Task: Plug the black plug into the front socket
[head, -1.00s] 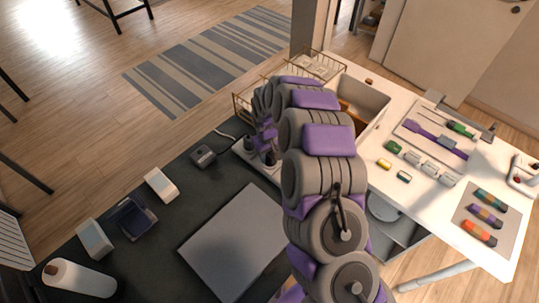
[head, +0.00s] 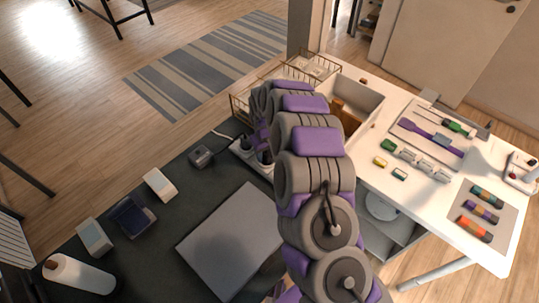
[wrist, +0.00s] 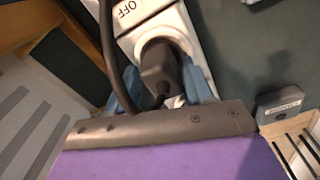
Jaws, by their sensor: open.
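The black plug (wrist: 158,68) shows in the wrist view at a round socket of the white power strip (wrist: 185,22), beside the strip's OFF marking. I cannot tell how deep it sits. Its black cable (wrist: 106,50) loops past on the left. My gripper (wrist: 163,88) is open, with one blue finger on each side of the plug; whether they touch it is unclear. In the head view, the power strip (head: 239,151) lies at the mat's far edge with dark plugs (head: 246,143) on it. My arm hides the gripper and part of the strip there.
A dark box with a cable (head: 201,157) lies left of the strip. A grey panel (head: 230,240) lies on the dark mat. Wire baskets (head: 318,66) and an open bin (head: 372,97) stand behind my arm. The white table (head: 440,205) holds tools and small coloured parts.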

